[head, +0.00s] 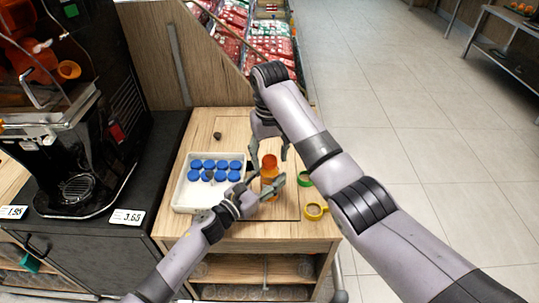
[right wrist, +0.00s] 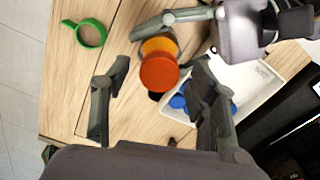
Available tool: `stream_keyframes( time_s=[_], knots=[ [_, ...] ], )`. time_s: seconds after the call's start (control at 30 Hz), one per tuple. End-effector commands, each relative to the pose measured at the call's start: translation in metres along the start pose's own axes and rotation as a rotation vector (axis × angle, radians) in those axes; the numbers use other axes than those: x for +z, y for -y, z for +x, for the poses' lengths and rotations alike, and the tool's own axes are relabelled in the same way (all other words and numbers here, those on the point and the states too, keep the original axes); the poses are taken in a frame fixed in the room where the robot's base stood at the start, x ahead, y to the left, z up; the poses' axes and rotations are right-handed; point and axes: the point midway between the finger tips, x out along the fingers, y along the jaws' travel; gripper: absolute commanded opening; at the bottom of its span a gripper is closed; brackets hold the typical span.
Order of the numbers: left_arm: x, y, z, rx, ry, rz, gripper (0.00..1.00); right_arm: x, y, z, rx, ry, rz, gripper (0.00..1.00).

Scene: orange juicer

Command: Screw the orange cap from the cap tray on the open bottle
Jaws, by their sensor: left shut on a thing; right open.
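The bottle (head: 268,178) of orange juice stands upright on the wooden table, with an orange cap (head: 270,161) on its top. Whether the cap is threaded down cannot be told. My left gripper (head: 268,187) is shut around the bottle's body from the left. My right gripper (head: 270,145) is open above and behind the bottle. In the right wrist view the orange cap (right wrist: 160,72) shows beyond and between the open fingers of my right gripper (right wrist: 155,88), apparently untouched. The white cap tray (head: 181,192) holds several blue caps (head: 208,165), left of the bottle.
A green ring (head: 305,179) and a yellow ring with a handle (head: 315,211) lie at the table's right. A small dark knob (head: 217,135) is behind the tray. A black juicer (head: 75,150) stands left. A wooden partition (head: 160,60) rises behind the table.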

Motion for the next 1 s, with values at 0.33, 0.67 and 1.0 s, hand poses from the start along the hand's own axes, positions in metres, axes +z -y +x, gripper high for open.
stream_keyframes(
  time_s=[0.33,0.67,1.0],
  knots=[
    [0.0,0.001,0.0,-0.001,0.0,-0.001,0.0,0.0,0.0,-0.006,0.0,-0.001,0.0,0.55],
    [0.0,0.001,0.0,-0.001,0.0,-0.001,0.0,-0.001,-0.002,-0.068,0.006,-0.005,-0.001,0.55],
    [0.0,0.0,0.0,-0.001,0.0,-0.001,0.0,-0.001,-0.001,-0.109,0.003,-0.003,0.0,0.55]
  ],
)
